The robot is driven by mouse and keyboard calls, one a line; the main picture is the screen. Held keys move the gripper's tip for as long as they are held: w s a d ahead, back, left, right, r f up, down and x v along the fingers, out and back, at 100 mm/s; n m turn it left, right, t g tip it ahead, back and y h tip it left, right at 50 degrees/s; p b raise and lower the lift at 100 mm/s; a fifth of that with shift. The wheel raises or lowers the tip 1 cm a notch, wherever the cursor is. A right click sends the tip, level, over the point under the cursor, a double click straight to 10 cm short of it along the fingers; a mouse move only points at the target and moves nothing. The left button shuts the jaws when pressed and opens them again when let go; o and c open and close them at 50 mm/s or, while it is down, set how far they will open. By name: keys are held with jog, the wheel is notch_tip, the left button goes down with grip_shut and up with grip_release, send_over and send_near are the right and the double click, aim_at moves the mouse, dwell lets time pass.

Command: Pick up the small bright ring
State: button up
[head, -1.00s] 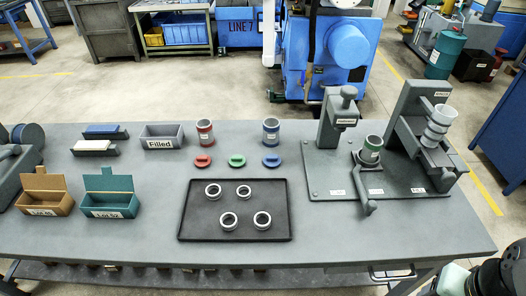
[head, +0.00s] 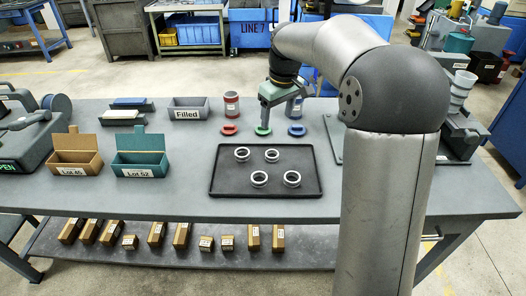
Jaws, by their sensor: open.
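Several pale metal rings lie flat on the black tray (head: 217,185). The back right ring (head: 272,156) looks a little smaller than the back left ring (head: 242,154). The front left ring (head: 259,179) and front right ring (head: 292,179) look larger, but they are also nearer. I cannot tell their brightness apart with certainty. My gripper (head: 276,115) is open and hangs behind the tray, near the green piece (head: 263,131), apart from the rings. Its fingertips are small and hard to make out.
A red cup (head: 231,104) stands behind a red piece (head: 229,130); a blue cup (head: 294,107) is partly hidden by my gripper. The Filled bin (head: 188,113), Lot 45 box (head: 74,170) and Lot 52 box (head: 141,168) stand left. My arm hides much of the right-hand fixture.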

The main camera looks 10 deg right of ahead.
jog(key=w+f, duration=0.3)
jog(key=w, duration=0.1)
send_near(273, 150)
jog(key=shift+s+a+f+n, duration=0.4)
jog(key=shift+s+a+f, duration=0.3)
jog(key=shift+s+f, duration=0.25)
jog(key=shift+w+d+f+p, duration=0.15)
jog(key=shift+f+p, duration=0.15)
jog(key=shift+f, duration=0.75)
jog(key=shift+w+f+p, duration=0.15)
jog(key=shift+f+p, duration=0.15)
jog(key=shift+f, duration=0.8)
jog(key=shift+w+d+f+p, duration=0.15)
jog(key=shift+f+p, duration=0.15)
jog(key=shift+f, duration=0.75)
jog(key=shift+a, duration=0.1)
jog(key=c, duration=1.1)
